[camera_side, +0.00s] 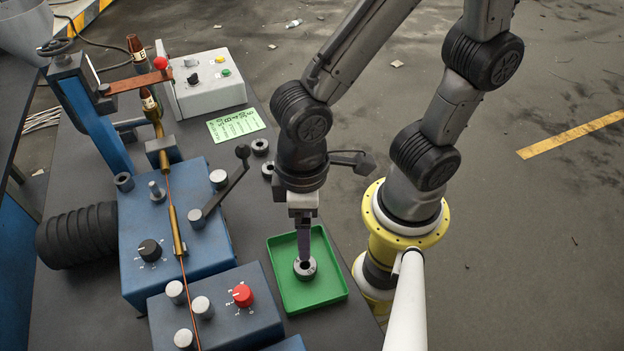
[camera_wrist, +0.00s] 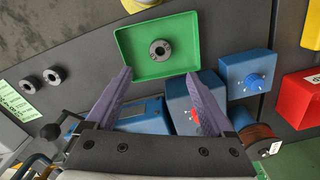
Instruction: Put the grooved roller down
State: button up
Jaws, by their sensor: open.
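A grey grooved roller (camera_side: 305,267) with a dark centre hole sits in the green tray (camera_side: 334,291). In the wrist view the roller (camera_wrist: 160,49) lies flat near the middle of the tray (camera_wrist: 127,69). My gripper (camera_side: 304,252) hangs over the tray, with its fingertips just behind and above the roller in the side view. In the wrist view the two purple fingers (camera_wrist: 158,75) are spread wide apart, with nothing between their tips. The roller appears clear of both fingers there. The exact height of the fingertips above the tray is hard to tell.
Two more dark rollers lie on the table left of my gripper, one (camera_side: 260,147) behind the other (camera_side: 268,170). A blue machine (camera_side: 190,240) with knobs and a crank lever (camera_side: 226,187) stands to the left. A green card (camera_side: 236,125) lies near the control box (camera_side: 207,85).

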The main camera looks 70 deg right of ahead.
jog(key=w+d+r+m+t, duration=0.1)
jog(key=d+r+m+t, duration=0.3)
jog(key=d+r, duration=0.9)
jog(key=d+t, duration=0.1)
jog(key=d, duration=0.2)
jog(key=shift+w+m+t, duration=0.25)
jog(key=shift+m+t, duration=0.05)
